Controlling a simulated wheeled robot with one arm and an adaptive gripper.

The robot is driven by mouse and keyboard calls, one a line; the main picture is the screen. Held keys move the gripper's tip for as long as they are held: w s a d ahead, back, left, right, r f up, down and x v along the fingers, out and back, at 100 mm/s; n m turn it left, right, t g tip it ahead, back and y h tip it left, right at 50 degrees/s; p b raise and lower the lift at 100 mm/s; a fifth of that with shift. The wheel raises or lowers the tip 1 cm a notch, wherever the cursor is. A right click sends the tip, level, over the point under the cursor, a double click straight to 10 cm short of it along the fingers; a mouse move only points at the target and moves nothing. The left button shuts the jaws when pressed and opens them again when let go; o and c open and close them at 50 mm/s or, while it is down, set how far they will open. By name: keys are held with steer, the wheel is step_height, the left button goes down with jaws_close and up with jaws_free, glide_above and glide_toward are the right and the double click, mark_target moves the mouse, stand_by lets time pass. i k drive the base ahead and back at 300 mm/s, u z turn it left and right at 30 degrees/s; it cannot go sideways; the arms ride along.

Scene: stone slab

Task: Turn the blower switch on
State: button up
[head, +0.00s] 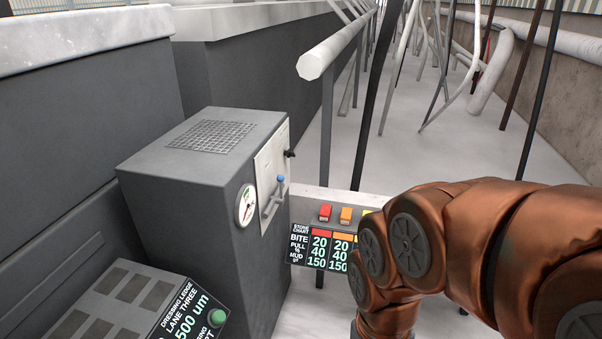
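A dark grey cabinet (175,200) stands left of centre. Its right-hand face carries a pale plate (265,160) with a metal lever (272,203) tipped by a blue knob (281,179). A small black switch-like part (290,153) sticks out near the plate's upper right edge. No label naming the blower is readable, so I cannot tell for sure which of these is the blower switch, or its on or off position. My copper-coloured arm fills the lower right, apart from the cabinet in the picture. My gripper does not show.
A round gauge (246,205) sits left of the plate. A stone chart board (318,250) with coloured blocks stands between cabinet and arm, partly hidden by my arm. A panel with a green button (217,317) is at lower left. Pipes and poles stand behind.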

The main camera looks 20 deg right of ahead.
mark_target(288, 153)
steer(key=z, duration=2.3)
steer(key=i, duration=0.95)
steer(key=u, duration=3.25)
